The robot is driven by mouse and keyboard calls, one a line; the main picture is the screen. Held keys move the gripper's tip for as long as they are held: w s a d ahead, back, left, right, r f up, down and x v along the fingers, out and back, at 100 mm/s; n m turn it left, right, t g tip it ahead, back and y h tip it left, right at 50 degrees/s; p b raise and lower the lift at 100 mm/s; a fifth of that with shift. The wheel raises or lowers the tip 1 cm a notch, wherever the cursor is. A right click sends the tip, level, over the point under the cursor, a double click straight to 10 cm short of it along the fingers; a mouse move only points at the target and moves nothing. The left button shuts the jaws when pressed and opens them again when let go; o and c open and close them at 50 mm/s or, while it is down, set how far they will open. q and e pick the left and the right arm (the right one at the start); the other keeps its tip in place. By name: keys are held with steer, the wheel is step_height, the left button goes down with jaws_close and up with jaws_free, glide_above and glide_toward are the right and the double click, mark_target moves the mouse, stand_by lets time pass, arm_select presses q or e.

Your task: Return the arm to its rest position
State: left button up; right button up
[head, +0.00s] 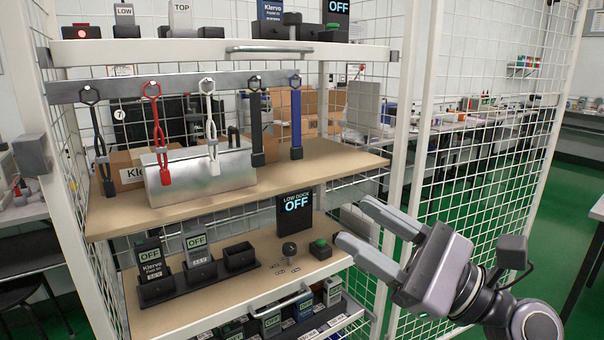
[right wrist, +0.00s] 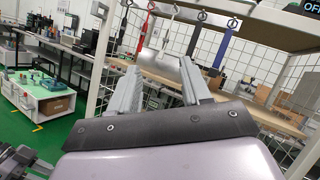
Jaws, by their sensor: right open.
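My right gripper (head: 352,222) is open and empty, with its two fingers apart. In the head view it is at the right front of the shelf rack, in front of the right post and near the lower shelf's right end. Its fingers point left toward the rack. In the right wrist view the two fingers (right wrist: 160,85) stand apart with nothing between them, the shelf and hanging straps behind. I see no contact between the gripper and the rack. My left gripper is in neither view.
Above are a metal box (head: 200,175) and several hanging straps (head: 157,125). A wire mesh panel (head: 490,170) stands behind my right arm.

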steer(key=w+d+f+m+t+h+p, duration=0.1)
steer(key=d+f+m+t+h+p, duration=0.45)
steer(key=m, duration=1.25)
steer(key=d+f+m+t+h+p, duration=0.3)
steer(key=f+m+h, duration=0.5)
steer(key=m, duration=1)
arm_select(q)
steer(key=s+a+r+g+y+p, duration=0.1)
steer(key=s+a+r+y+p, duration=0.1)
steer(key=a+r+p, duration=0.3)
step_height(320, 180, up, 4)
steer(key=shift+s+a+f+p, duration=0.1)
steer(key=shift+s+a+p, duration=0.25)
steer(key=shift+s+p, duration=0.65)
arm_select(e)
steer(key=s+d+f+m+g+h, duration=0.2)
steer(key=s+f+m+g, duration=0.2)
steer(key=s+f+m, duration=0.3)
steer(key=s+d+f+m+g+h, duration=0.1)
steer(key=s+f+m+g, duration=0.3)
steer(key=s+f+m, duration=0.4)
steer(key=shift+s+d+f+m+g+h, duration=0.25)
steer(key=shift+d+m+g+h, duration=0.15)
steer(key=shift+m+h, duration=0.25)
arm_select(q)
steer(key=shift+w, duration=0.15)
